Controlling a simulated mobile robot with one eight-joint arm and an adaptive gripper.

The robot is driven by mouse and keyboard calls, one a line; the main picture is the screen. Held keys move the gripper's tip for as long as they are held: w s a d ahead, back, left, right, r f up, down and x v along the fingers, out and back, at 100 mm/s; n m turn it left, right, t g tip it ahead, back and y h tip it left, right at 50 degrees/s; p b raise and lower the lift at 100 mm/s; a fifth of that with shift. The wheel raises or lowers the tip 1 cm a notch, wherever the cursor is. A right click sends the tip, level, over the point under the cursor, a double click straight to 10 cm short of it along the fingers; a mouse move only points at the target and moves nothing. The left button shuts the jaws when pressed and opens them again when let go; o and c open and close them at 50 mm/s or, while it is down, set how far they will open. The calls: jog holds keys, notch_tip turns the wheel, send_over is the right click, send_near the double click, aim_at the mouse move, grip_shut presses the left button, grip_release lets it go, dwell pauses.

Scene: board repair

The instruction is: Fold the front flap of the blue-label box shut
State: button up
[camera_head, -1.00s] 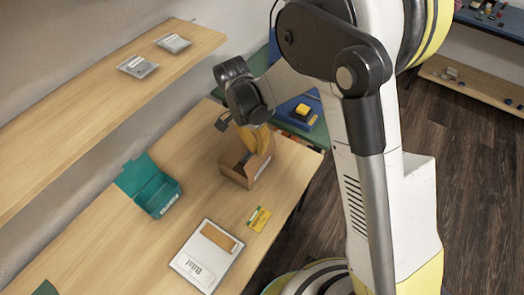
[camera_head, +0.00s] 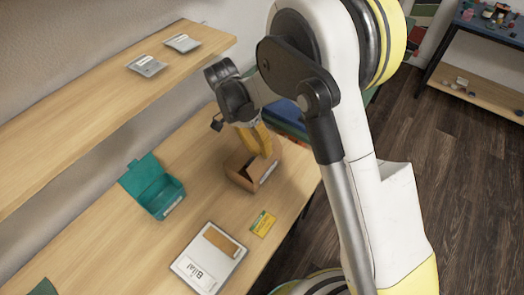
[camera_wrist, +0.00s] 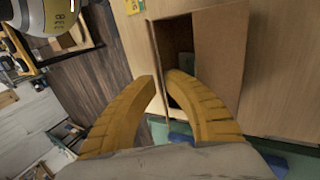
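A brown cardboard box (camera_head: 239,177) stands on the wooden table, its top at least partly open. A pale label shows on its side; I cannot make out a blue colour on it. In the wrist view the box (camera_wrist: 222,55) shows a wide cardboard panel beside a dark opening. My gripper (camera_head: 264,153) has yellow fingers and is over the box's far right part, pointing down.
A teal open box (camera_head: 160,190) stands left of the cardboard box. A white tray-like item (camera_head: 190,284) and a yellow card (camera_head: 263,223) lie in front. A raised wooden shelf (camera_head: 100,105) holds two packets. Table space between the boxes is clear.

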jog(key=shift+o, duration=0.6)
jog(key=v, duration=1.2)
